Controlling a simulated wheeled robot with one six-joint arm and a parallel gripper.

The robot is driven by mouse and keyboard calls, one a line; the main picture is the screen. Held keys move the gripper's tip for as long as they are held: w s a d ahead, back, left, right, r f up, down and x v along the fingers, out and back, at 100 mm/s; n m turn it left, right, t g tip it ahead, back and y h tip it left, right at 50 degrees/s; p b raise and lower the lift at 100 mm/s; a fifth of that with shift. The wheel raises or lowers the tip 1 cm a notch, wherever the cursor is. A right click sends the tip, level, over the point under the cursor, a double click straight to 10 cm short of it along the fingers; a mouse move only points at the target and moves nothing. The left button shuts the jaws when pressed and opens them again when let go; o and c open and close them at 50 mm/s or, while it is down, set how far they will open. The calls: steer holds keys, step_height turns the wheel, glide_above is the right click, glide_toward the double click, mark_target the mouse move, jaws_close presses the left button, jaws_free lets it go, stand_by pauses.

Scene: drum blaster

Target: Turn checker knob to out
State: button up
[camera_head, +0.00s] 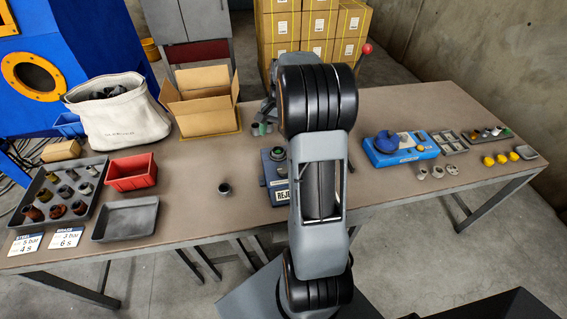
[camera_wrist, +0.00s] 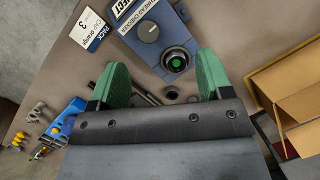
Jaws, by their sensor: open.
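The thread checker (camera_wrist: 165,45) is a blue-grey box in the wrist view, with its "THREAD CHECKER" label along one edge. Its round grey knob (camera_wrist: 148,32) has a pointer mark, but I cannot read which setting it points to. A dark socket with a green centre (camera_wrist: 176,62) is beside the knob. My gripper (camera_wrist: 161,64) has green-padded fingers spread wide, with nothing between them in contact. The knob is beyond the fingertips, apart from them. In the head view the checker (camera_head: 272,180) is partly hidden behind my arm, and the knob cannot be made out.
A blue device (camera_head: 400,150) stands right of my arm. A cardboard box (camera_head: 204,100), white bag (camera_head: 118,112), red bin (camera_head: 131,173) and parts tray (camera_head: 35,190) are left. A small dark cup (camera_head: 225,189) stands left of the checker. Tabletop between bins and checker is mostly clear.

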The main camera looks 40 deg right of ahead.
mark_target(283, 169)
steer(key=d+f+m+y, duration=0.1)
steer(key=d+f+m, duration=0.2)
steer(key=d+f, duration=0.25)
steer(key=shift+g+y, duration=0.3)
steer(key=p+x, duration=0.1)
steer(key=x, duration=0.7)
steer(key=p+x, duration=0.1)
steer(key=x, duration=0.3)
steer(key=shift+d+f+p, duration=0.15)
steer(key=shift+d+p, duration=0.2)
steer(key=c, duration=0.9)
